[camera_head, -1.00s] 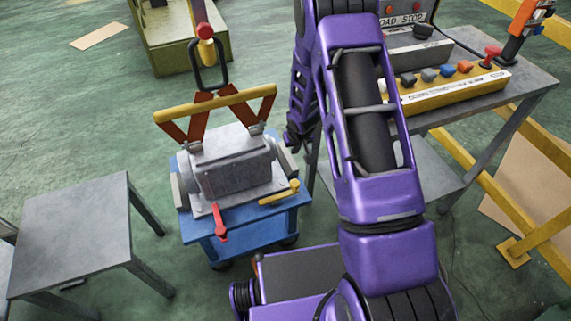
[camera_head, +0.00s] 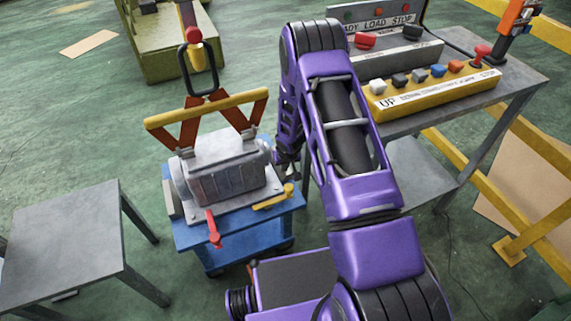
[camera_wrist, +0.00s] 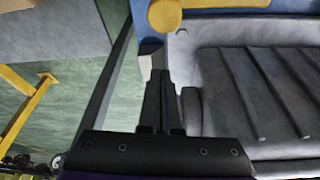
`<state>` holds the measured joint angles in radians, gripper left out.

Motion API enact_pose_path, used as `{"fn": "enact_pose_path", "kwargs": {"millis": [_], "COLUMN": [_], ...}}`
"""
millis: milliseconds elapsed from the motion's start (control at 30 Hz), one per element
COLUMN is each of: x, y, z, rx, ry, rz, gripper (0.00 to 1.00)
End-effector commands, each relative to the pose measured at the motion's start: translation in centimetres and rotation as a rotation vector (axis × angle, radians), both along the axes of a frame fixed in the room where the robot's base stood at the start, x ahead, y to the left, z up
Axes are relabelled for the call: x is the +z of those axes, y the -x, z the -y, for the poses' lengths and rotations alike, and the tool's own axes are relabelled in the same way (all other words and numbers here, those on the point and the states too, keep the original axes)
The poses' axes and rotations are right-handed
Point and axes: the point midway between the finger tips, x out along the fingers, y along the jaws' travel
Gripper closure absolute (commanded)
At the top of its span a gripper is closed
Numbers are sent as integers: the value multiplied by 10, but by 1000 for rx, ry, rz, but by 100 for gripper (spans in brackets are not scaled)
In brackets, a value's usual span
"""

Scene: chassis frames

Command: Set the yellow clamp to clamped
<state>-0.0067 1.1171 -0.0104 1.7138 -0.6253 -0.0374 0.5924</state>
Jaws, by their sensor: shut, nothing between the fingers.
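The yellow clamp (camera_head: 272,198) is a short handle lying along the front right corner of the plate on the blue cart, its rounded knob end to the right. In the wrist view only its yellow knob (camera_wrist: 165,14) shows, at the top, beyond my fingertips. My gripper (camera_wrist: 158,82) is shut and empty, beside the grey ribbed housing (camera_wrist: 255,90). In the head view my gripper (camera_head: 288,170) is small and dark at the housing's right side, just behind the knob. It appears apart from the clamp.
A red clamp handle (camera_head: 213,229) sits at the plate's front left. A yellow lifting bar (camera_head: 206,108) with a hook stands over the housing. A grey table (camera_head: 65,235) is at left. A yellow button box (camera_head: 430,92) stands on the right table. Green floor lies between.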

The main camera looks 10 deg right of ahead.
Motion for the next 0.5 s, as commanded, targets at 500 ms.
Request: {"fn": "enact_pose_path", "kwargs": {"millis": [500], "x": [-26], "y": [30], "z": [1], "rx": [1], "ry": [1], "rz": [-1], "gripper": [100]}}
